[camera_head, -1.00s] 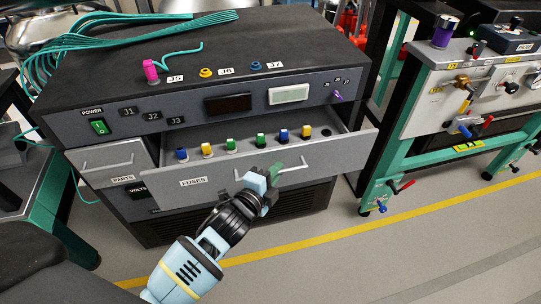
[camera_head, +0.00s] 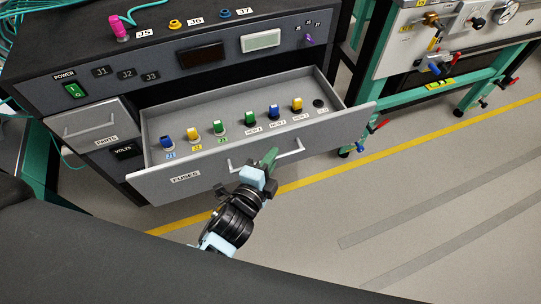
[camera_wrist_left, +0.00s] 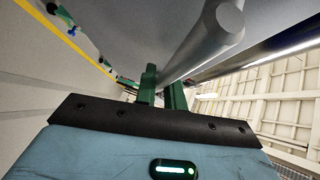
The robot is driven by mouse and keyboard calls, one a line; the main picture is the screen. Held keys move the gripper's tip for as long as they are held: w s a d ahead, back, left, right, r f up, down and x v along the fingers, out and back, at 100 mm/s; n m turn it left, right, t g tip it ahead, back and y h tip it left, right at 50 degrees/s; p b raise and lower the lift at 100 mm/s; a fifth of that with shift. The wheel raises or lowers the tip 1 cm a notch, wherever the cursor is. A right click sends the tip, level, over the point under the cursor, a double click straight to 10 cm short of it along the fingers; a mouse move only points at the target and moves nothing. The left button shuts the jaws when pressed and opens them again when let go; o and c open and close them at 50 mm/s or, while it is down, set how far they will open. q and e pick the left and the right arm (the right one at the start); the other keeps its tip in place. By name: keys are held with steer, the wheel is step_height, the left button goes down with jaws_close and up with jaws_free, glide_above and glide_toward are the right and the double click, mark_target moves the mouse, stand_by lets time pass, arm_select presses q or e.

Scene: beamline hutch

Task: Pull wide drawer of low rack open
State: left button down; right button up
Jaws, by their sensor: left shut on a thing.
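The wide drawer (camera_head: 215,171), labelled FUSES, is pulled well out of the low rack (camera_head: 150,55). Several coloured fuses stand in a row inside it, blue, yellow and green. My left gripper (camera_head: 268,160) is at the drawer's bar handle (camera_head: 290,153), shut on it near its middle. In the left wrist view the green fingers (camera_wrist_left: 163,88) are around the grey handle bar (camera_wrist_left: 205,45). The right gripper is not in view.
The narrower PARTS drawer (camera_head: 92,123) to the left is closed. A workbench with a teal frame (camera_head: 425,100) and valves stands at the right. The grey floor (camera_head: 400,200) with a yellow line is clear in front and to the right.

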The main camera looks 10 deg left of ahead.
arm_select(q)
steer(key=c, duration=1.5)
jaws_free()
steer(key=shift+s, duration=0.1)
steer(key=shift+v, duration=3.85)
